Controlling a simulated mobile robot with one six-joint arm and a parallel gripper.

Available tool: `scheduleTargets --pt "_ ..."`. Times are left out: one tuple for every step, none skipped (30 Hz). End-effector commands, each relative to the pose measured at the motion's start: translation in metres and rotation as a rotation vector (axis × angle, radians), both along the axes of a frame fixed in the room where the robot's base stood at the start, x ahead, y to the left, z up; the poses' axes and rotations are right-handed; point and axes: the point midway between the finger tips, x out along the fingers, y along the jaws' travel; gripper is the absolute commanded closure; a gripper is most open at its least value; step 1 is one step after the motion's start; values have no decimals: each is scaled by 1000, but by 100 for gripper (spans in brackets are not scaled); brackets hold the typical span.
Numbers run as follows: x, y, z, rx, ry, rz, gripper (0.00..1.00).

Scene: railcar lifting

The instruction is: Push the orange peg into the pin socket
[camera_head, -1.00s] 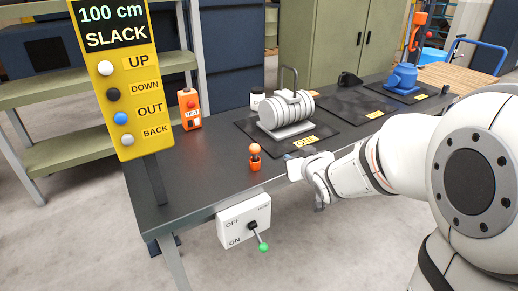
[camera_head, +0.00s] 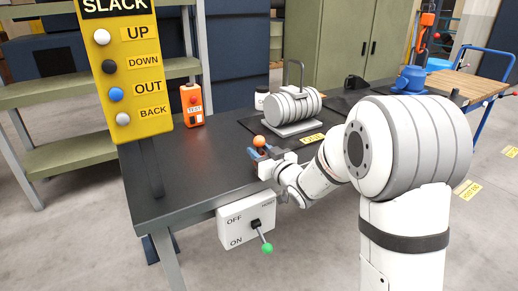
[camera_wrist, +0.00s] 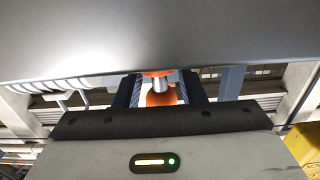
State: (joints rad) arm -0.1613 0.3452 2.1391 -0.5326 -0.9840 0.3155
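The orange peg (camera_head: 259,141) stands upright on the dark bench near its front edge, its round knob on top. The wrist view appears upside down, with the bench at the top; there the peg's orange knob (camera_wrist: 161,99) and a short metal shaft show below an orange base (camera_wrist: 158,73) at the bench surface. My gripper (camera_head: 262,153) is low at the bench edge with its dark blue fingers on either side of the peg. In the wrist view my gripper (camera_wrist: 161,90) shows narrow gaps beside the knob, so it looks open. I cannot make out a separate pin socket.
A white OFF/ON switch box (camera_head: 246,221) with a green-tipped lever hangs on the bench front, just below my arm. A grey ribbed cylinder (camera_head: 292,105) stands behind the peg. An orange test box (camera_head: 192,105) and yellow button panel (camera_head: 124,75) are left.

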Motion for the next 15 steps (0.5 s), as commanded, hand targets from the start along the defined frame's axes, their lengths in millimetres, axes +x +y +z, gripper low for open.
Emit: scheduleTargets --pt "4 4 -1 1 -1 1 64" --pt "6 5 0 1 -1 1 64" --pt "7 5 0 1 -1 0 64" --pt "8 6 0 1 -1 -1 64" --pt "8 6 1 1 -1 -1 64" --pt "8 5 1 0 0 -1 64" --pt "8 5 1 0 0 -1 64" --pt "8 5 1 0 0 -1 64" --pt "8 5 1 0 0 -1 64" --pt "8 5 1 0 0 -2 64" --pt "8 5 1 0 0 -2 67" --pt "8 5 1 0 0 -2 70" --pt "8 5 1 0 0 -2 73" --pt "8 5 1 0 0 -2 75" --pt "8 5 1 0 0 -2 78"
